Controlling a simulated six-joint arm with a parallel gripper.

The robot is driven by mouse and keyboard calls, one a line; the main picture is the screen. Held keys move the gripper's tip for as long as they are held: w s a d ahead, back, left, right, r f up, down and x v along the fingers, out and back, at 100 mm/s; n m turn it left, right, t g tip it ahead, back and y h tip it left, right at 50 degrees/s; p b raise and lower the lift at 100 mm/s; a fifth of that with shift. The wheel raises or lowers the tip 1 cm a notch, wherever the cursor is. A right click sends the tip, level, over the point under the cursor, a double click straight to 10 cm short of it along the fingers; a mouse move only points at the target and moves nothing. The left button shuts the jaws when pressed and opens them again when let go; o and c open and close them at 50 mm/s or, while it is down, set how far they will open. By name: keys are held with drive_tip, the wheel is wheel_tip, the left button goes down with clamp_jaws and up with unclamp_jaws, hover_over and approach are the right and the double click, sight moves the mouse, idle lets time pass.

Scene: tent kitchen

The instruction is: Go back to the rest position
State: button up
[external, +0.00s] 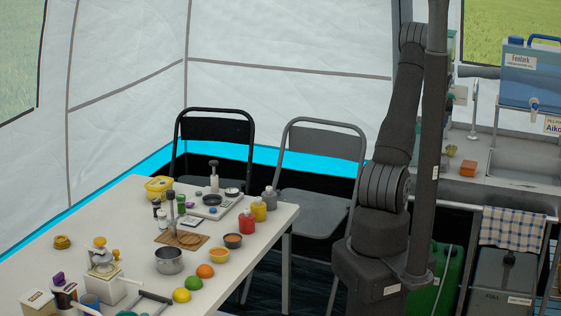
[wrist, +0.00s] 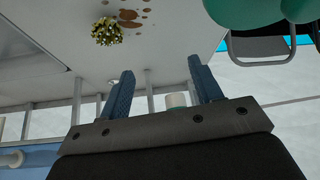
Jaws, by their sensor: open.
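My arm stands upright at the right of the external view, partly behind a dark pole. I cannot make out my gripper clearly there. In the wrist view my gripper (wrist: 162,80) shows two blue fingers spread wide apart, with nothing held between them. Beyond the fingers are a pale surface and thin metal legs or rails. The fingers touch none of the things in view.
A white table (external: 130,210) at left holds a metal pot (external: 169,260), fruit and several jars. Two chairs stand behind it. A sink counter (external: 530,165) with a blue water container (external: 530,75) is at right. The wrist view shows a knobbly yellow-brown thing (wrist: 107,31) beside brown spots.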

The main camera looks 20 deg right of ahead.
drive_tip(key=w+a+n+y, duration=0.1)
drive_tip(key=w+a+n, duration=0.1)
drive_tip(key=w+a, duration=0.9)
drive_tip(key=w+a+f+n+t+y, duration=0.1)
drive_tip(key=w+a+n, duration=0.2)
drive_tip(key=w+a, duration=0.9)
drive_tip(key=a, duration=0.6)
drive_tip(key=shift+w+f+y, duration=0.25)
drive_tip(key=shift+w+y, duration=0.05)
drive_tip(key=shift+y, duration=0.1)
